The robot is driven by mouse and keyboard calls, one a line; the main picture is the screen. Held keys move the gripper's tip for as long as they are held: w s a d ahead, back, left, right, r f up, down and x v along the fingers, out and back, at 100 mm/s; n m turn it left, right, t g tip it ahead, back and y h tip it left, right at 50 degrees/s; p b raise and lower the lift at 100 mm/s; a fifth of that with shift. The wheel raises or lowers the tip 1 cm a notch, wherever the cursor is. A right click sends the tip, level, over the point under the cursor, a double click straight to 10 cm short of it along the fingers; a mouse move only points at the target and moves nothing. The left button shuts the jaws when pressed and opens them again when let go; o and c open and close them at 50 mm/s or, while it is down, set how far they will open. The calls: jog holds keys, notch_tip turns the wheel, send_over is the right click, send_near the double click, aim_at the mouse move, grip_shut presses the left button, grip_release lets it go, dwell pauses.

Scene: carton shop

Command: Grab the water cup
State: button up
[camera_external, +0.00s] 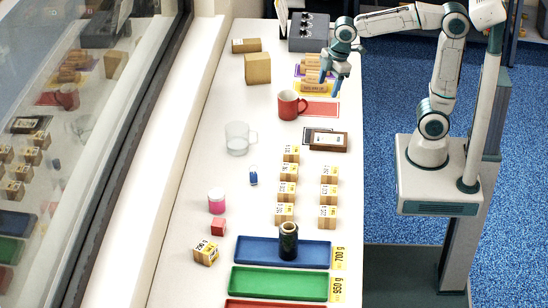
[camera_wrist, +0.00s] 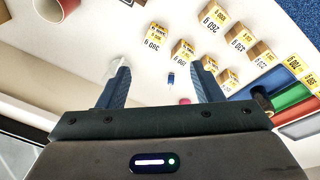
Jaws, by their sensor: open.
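The water cup (camera_external: 237,139) is a clear, see-through mug with a handle on its right side, upright on the white counter left of the middle. My gripper (camera_external: 331,80) is open and empty near the back right of the counter, up and to the right of the cup and apart from it. In the wrist view, a pale clear shape that looks like the cup (camera_wrist: 113,66) shows beyond the left finger, partly hidden by it. The open fingers (camera_wrist: 160,70) have nothing between them but counter and a small blue item farther off.
A red mug (camera_external: 288,105) stands between my gripper and the cup. A dark-framed item (camera_external: 328,141) and several labelled small boxes (camera_external: 288,172) lie to the right. A blue tray (camera_external: 255,251) and green tray (camera_external: 270,284) lie in front. A window borders the left.

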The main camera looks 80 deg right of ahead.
jog(key=w+d+f+n+g+b, duration=0.1)
jog(key=w+f+n, duration=0.25)
jog(key=w, duration=0.35)
jog(key=w+d+f+n+b, duration=0.15)
jog(key=w+n, duration=0.25)
jog(key=w, duration=0.4)
jog(key=n+g+b, duration=0.1)
jog(key=n+b, duration=0.1)
jog(key=n, duration=0.5)
send_over(253, 130)
jog(key=shift+m, duration=0.25)
jog(key=f, duration=0.9)
jog(key=shift+s, duration=0.2)
jog(key=shift+w+f, duration=0.15)
jog(key=shift+f, duration=0.1)
notch_tip(253, 130, down, 8)
jog(key=shift+f, duration=0.15)
jog(key=shift+f+p, duration=0.6)
jog(key=shift+f, duration=2)
grip_shut()
